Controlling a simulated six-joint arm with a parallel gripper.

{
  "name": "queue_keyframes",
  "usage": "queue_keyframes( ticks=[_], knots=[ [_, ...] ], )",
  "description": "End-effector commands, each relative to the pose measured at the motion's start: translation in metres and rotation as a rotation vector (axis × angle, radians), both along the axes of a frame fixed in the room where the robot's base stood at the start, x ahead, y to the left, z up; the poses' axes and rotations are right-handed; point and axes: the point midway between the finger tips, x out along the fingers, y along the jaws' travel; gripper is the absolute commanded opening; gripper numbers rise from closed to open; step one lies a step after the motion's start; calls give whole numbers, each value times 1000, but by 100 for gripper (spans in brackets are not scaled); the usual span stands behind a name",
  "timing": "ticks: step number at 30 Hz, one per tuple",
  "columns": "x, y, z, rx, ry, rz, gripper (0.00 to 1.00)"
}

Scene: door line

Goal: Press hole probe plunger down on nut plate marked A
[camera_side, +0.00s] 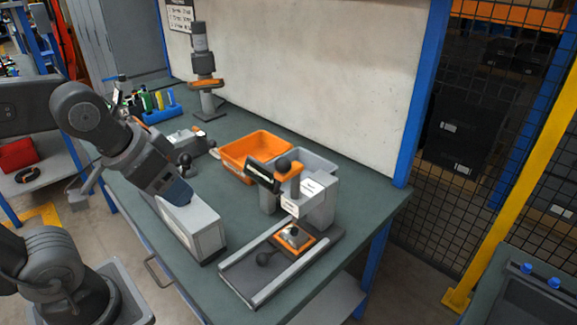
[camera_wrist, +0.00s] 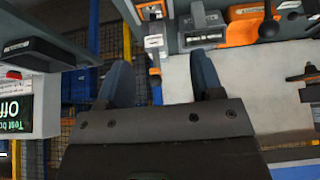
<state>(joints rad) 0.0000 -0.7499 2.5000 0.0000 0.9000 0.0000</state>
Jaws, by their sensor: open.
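A bench fixture with a grey-white column (camera_side: 318,205), an orange top arm (camera_side: 290,171) and a dark ball knob (camera_side: 283,164) stands at the right of the bench in the side view. Below its head, an orange holder (camera_side: 282,243) carries a small metallic plate (camera_side: 293,233); the letter on it is not readable. My gripper (camera_side: 178,193) is left of the fixture, pointing down and well apart from it. In the wrist view my gripper (camera_wrist: 161,62) shows two blue fingers spread apart with nothing between them. The plunger's contact with the plate cannot be made out.
A long grey-white box (camera_side: 190,226) lies close to my gripper. An orange bin (camera_side: 250,153) and a grey bin (camera_side: 310,164) sit behind. Slide rails (camera_side: 275,285) run along the front right. Another stand (camera_side: 204,75) is at the back left. The wrist view shows a green-lettered display (camera_wrist: 17,108).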

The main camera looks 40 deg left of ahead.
Motion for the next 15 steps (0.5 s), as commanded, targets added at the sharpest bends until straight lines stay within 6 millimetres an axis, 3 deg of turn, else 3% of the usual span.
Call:
queue_keyframes(
  ticks=[6, 11, 15],
  knots=[
    [0, 0, 0, 0, 0, 0, 60],
    [4, 0, 6, -3, 6, 1, 45],
    [22, -2, 26, -13, 40, 2, 32]
  ],
)
